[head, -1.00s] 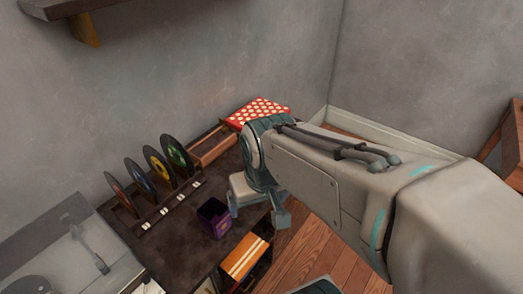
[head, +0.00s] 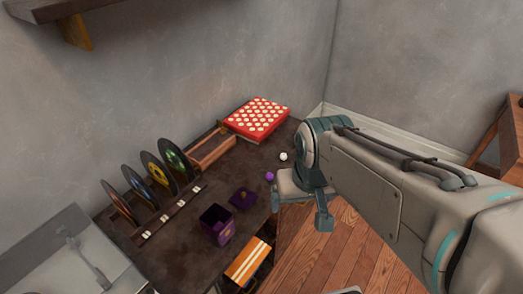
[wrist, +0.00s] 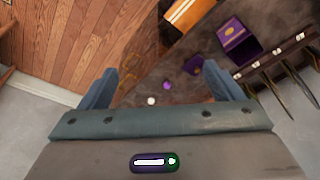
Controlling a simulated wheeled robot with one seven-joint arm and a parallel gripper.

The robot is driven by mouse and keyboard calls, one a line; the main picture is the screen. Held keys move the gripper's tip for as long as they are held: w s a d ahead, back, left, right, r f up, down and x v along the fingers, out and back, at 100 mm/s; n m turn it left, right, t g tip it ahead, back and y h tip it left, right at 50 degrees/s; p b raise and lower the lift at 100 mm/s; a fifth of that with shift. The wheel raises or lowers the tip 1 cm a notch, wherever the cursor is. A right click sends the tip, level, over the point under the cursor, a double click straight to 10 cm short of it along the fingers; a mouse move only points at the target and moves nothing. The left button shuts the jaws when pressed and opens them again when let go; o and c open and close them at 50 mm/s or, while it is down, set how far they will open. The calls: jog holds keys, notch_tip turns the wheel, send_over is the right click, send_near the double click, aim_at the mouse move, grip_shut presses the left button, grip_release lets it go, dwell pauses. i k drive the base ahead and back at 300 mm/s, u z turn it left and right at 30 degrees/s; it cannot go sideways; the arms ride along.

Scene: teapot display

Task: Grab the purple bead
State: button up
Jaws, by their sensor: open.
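The purple bead (head: 269,176) lies on the dark table top (head: 225,170), near its right edge in the head view. A white bead (head: 283,156) lies a little behind it. My gripper (head: 302,208) is open and empty, just right of the purple bead in the head view, by the table's edge. In the wrist view, the purple bead (wrist: 166,86) shows between the two spread fingers (wrist: 158,68), apart from both. The white bead (wrist: 152,101) shows beside it, partly close to the gripper's body.
An open purple box (head: 216,226) and a flat purple lid (head: 242,199) lie left of the bead. A record rack (head: 165,210) stands further left. A red dotted box (head: 257,117) sits at the back. Wooden floor (head: 325,250) is right of the table.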

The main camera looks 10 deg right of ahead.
aim_at(269, 177)
jog(key=z, duration=0.05)
jog(key=k, duration=0.5)
jog(key=z, duration=1.65)
jog(key=i, duration=1.15)
jog(key=u, duration=2.65)
jog(key=i, duration=0.5)
jog(key=z, duration=0.05)
